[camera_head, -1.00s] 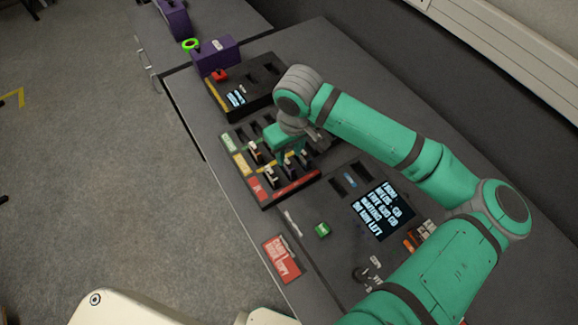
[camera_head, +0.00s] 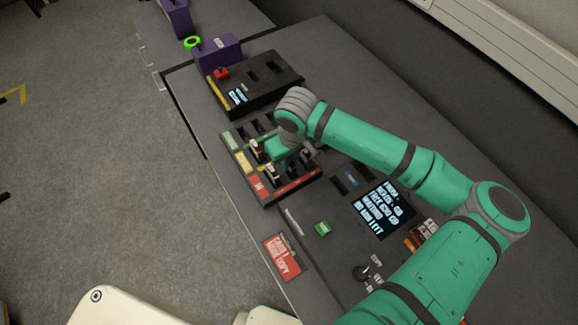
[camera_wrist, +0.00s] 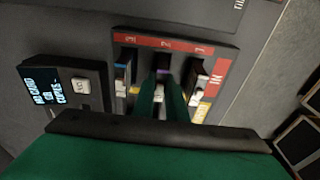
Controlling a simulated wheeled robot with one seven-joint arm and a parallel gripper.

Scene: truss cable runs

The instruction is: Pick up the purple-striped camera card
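The purple-striped camera card (camera_wrist: 163,74) stands in the middle slot of the red-edged row in the wrist view, purple stripe at its top and a white part nearer me. My gripper (camera_wrist: 162,84) is at this card, with one green finger on each side. The fingers look apart, with no clear contact on the card. In the head view my gripper (camera_head: 292,155) is low over the slotted card rack (camera_head: 262,199) and hides much of this card.
A blue-striped card (camera_wrist: 121,72) stands in the slot to the left in the wrist view. A black box with a screen (camera_wrist: 45,88) lies beyond it. In the head view, a purple block (camera_head: 216,52) stands behind the rack, and a red sign (camera_head: 283,257) lies in front.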

